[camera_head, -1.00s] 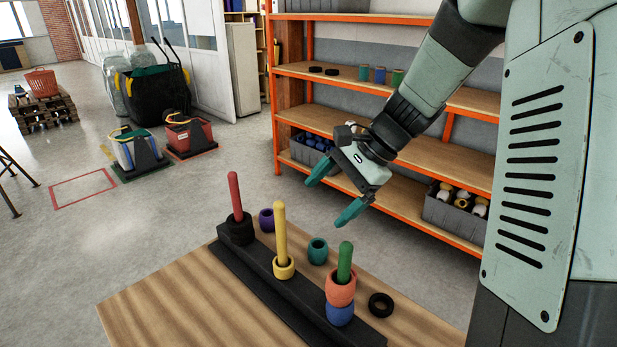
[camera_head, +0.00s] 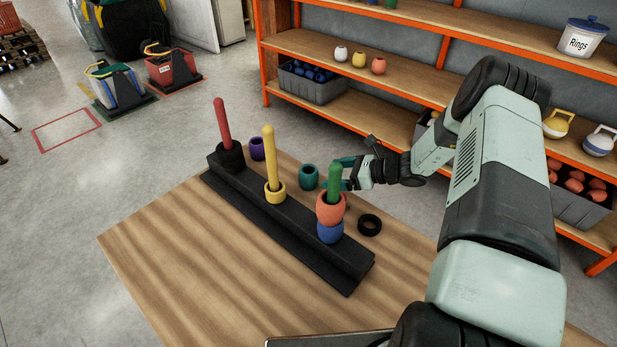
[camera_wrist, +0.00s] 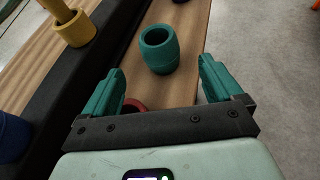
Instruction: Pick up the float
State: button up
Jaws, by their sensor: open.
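A teal float (camera_head: 309,177), a hollow barrel shape, stands upright on the wooden table behind the dark peg rack. It also shows in the wrist view (camera_wrist: 160,50), ahead of my fingers. My gripper (camera_wrist: 160,66) is open, with a teal finger to each side and nothing held. In the head view my gripper is just right of the teal float, partly hidden by the green peg. A purple float (camera_head: 257,148) stands farther back on the table. A yellow float (camera_head: 275,192), an orange float (camera_head: 330,210) and a blue float (camera_head: 330,232) are on pegs.
The rack (camera_head: 300,250) carries red (camera_head: 222,125), yellow (camera_head: 269,155) and green (camera_head: 334,180) pegs. Orange-framed shelves stand behind. The table's front left (camera_head: 200,270) is clear.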

aim_at(309, 175)
jog(key=x, duration=0.9)
jog(key=shift+r, duration=0.1)
jog(key=c, duration=1)
jog(key=shift+c, duration=0.2)
jog(key=shift+r, duration=0.1)
notch_tip(309, 175, up, 10)
